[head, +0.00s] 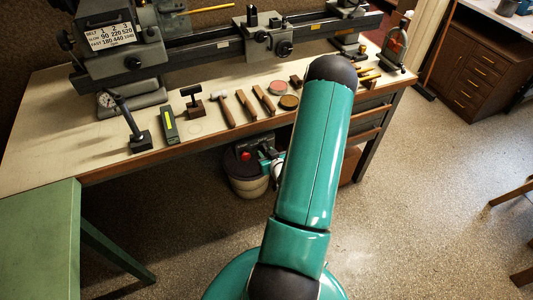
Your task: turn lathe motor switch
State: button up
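The grey lathe (120,62) stands at the back left of the bench. Its headstock carries a speed plate (114,37) with belt numbers, with small dark knobs beside it. I cannot tell which control is the motor switch. My teal arm rises from the bottom centre to a dark joint in front of the bench and covers part of the bench's right side. A small teal, white and dark part (270,161) shows low beside the arm, below the bench edge. It looks like my gripper end, but its fingers cannot be made out. It is well apart from the lathe.
A green table (40,240) is front left. The floor at right is mostly clear.

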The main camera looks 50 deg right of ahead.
jog(key=shift+w, duration=0.2)
grip_shut()
jog(key=shift+n, duration=0.3)
jog(key=shift+w+a+f+n+g+h, duration=0.1)
jog(key=shift+n+g+h, duration=0.1)
jog(key=shift+n+h, duration=0.25)
jog(key=shift+a+n+g+h, duration=0.1)
jog(key=shift+n+g+h, duration=0.15)
jog(key=shift+n, duration=0.4)
jog(key=shift+n+h, duration=1)
jog(key=shift+n, duration=0.3)
jog(key=shift+g, duration=0.25)
